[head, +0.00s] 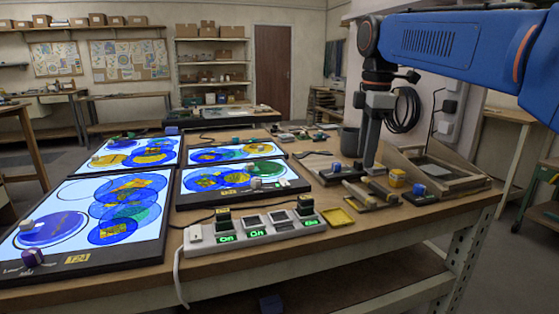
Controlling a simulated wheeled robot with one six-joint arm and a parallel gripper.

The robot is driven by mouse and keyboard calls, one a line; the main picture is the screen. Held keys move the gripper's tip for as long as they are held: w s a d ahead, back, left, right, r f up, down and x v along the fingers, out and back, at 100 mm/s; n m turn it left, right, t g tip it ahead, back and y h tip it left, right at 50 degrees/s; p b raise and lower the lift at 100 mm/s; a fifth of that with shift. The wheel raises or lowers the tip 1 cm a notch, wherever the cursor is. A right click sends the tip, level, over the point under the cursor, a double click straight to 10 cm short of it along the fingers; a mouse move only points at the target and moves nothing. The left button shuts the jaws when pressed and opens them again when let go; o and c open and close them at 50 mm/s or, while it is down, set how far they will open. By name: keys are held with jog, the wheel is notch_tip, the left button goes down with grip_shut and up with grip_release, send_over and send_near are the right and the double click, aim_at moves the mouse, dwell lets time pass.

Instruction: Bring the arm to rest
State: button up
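My blue arm reaches in from the upper right in the head view, and my gripper (372,168) points straight down over the right part of the wooden workbench (400,225). Its fingers are seen edge-on, so I cannot tell whether they are open or shut. The tips are just above or at small items on the bench; contact is unclear. I cannot see anything clearly held.
Lit panels with coloured discs (85,222) cover the bench's left side. A white power strip (255,232) with green displays lies at the front edge.

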jog(key=s+d+f+m+t, duration=0.2)
jog(key=s+d+f+m, duration=0.2)
jog(key=s+f+m, duration=0.4)
jog(key=s+d+f+m+t, duration=0.1)
jog(key=s+d+f+m, duration=0.3)
jog(key=s+f+m, duration=0.5)
jog(key=s+f, duration=0.9)
jog(key=f, duration=0.1)
jog(key=shift+t, duration=0.4)
